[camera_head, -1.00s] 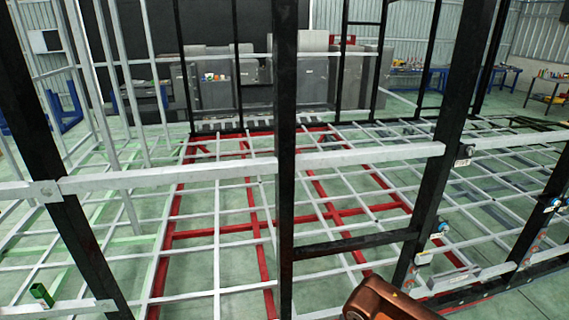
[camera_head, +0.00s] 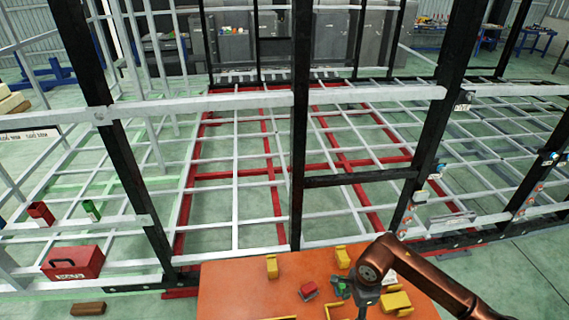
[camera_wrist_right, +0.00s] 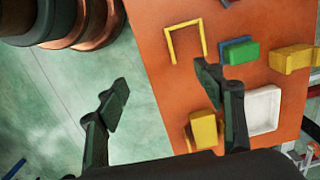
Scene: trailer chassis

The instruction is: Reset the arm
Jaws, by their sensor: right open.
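My right arm (camera_head: 430,277), copper-brown, comes in from the right in the head view and bends down over an orange table (camera_head: 225,290). Its gripper (camera_head: 362,300) is low over the table's right part, partly cut off by the picture's bottom edge. In the right wrist view the two dark fingers (camera_wrist_right: 163,90) stand wide apart with nothing between them. One finger is seen against the green floor, the other against the orange tabletop (camera_wrist_right: 160,75). My left gripper is not in view.
Near the gripper lie yellow blocks (camera_head: 342,257), a red block (camera_head: 308,291), a green block (camera_wrist_right: 242,53) and a white tray (camera_wrist_right: 265,108). Beyond stands the trailer frame with black posts (camera_head: 300,130). A red toolbox (camera_head: 73,262) is at left.

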